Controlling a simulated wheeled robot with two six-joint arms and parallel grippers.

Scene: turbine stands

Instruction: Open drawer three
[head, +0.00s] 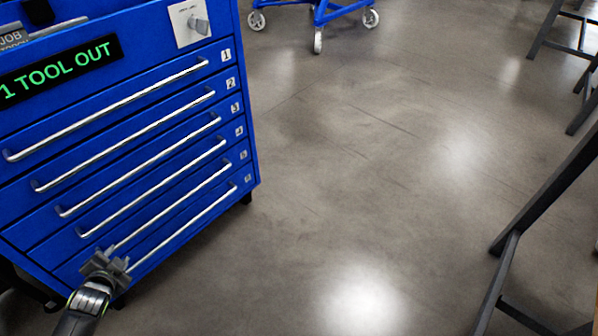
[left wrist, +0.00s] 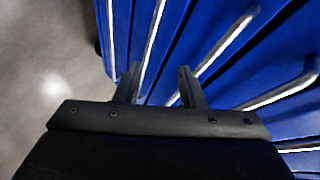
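Drawer three (head: 150,172) is the third from the top in a blue tool cabinet, marked by a small "3" label (head: 235,107). Its front looks flush with the other drawers. A long silver bar handle (head: 140,165) runs across it, with nothing on it. My left gripper (head: 105,262) is low at the cabinet's left front, by the left ends of the lowest handles. In the left wrist view its two fingers (left wrist: 160,88) are apart, with handle bars just beyond them. Whether they touch a bar I cannot tell. My right gripper is out of view.
Several other drawers with similar bar handles sit above and below. A "1 TOOL OUT" display (head: 60,70) and a grey latch plate (head: 190,22) are at the top. A blue wheeled frame (head: 318,15) stands behind. Dark stand legs (head: 530,215) are at right. The middle floor is clear.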

